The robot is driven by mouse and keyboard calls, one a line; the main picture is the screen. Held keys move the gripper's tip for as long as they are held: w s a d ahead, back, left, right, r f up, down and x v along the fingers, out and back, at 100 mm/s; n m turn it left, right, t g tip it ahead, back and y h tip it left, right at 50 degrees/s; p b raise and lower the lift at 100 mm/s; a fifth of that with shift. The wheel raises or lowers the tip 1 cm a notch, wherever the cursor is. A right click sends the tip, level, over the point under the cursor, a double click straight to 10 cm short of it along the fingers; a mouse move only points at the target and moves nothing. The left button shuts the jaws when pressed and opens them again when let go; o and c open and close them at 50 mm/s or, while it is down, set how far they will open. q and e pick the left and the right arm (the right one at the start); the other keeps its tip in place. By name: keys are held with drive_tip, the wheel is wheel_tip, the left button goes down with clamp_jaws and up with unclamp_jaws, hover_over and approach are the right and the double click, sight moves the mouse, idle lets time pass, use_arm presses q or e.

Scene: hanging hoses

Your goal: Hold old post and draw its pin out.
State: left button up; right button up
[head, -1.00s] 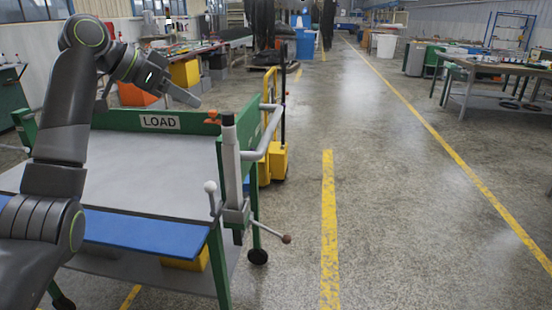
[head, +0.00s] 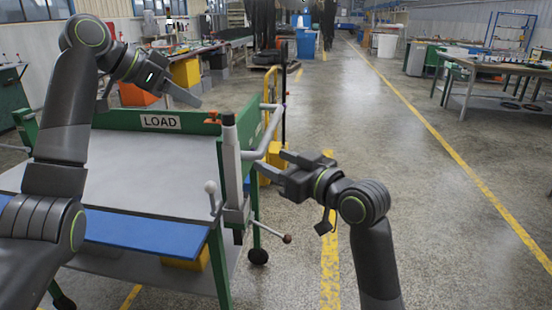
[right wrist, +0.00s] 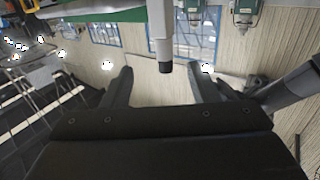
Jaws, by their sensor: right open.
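A pale grey upright post (head: 231,165) with a dark cap stands at the near right corner of the green-framed cart. A thin lever with a white knob (head: 211,187) and a bar with a red-brown ball end (head: 286,238) are at its lower part. I cannot tell which part is the pin. My right gripper (head: 270,163) is open and empty, right of the post and apart from it. In the right wrist view, the post (right wrist: 160,30) shows beyond the gap between the fingers. My left gripper (head: 193,100) is above the cart's back edge; its finger gap is unclear.
The cart has a LOAD sign (head: 160,122), a grey top (head: 150,165) and an orange knob (head: 212,118) at its back edge. A grey push handle (head: 268,135) sticks out right of the post. A yellow trolley (head: 272,150) stands behind.

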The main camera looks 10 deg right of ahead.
sight(232, 138)
drive_tip(key=x, duration=0.5)
drive_tip(key=r+x, duration=0.1)
drive_tip(key=x, duration=1.1)
drive_tip(key=shift+a+r, duration=0.2)
drive_tip(key=shift+a, duration=0.1)
drive_tip(key=shift+c, duration=0.2)
